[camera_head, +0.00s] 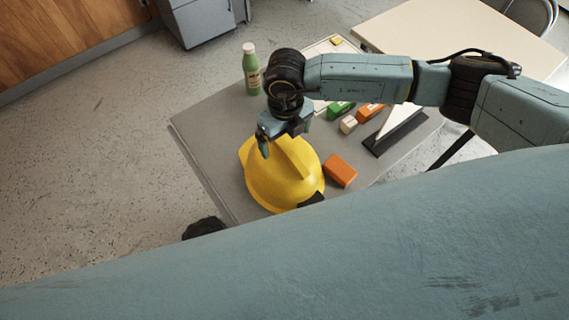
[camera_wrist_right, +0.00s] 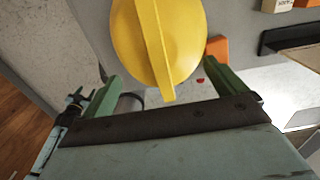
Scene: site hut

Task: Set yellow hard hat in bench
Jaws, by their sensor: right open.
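The yellow hard hat (camera_head: 280,178) sits dome up on the grey table (camera_head: 205,128), near its front left edge. My right gripper (camera_head: 268,146) is just above the hat's far side, pointing down. In the right wrist view the hat (camera_wrist_right: 158,42) lies ahead of and between the two green fingers of my right gripper (camera_wrist_right: 165,92). The fingers are spread wide and nothing is held between them. Whether they touch the hat cannot be told. My left gripper is not in view. I cannot tell which surface is the bench.
A green bottle (camera_head: 251,68) stands at the table's far left. An orange block (camera_head: 340,170) lies right of the hat. Small boxes (camera_head: 348,125) and a dark-based white stand (camera_head: 392,135) lie farther right. A cream table (camera_head: 450,35) stands behind.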

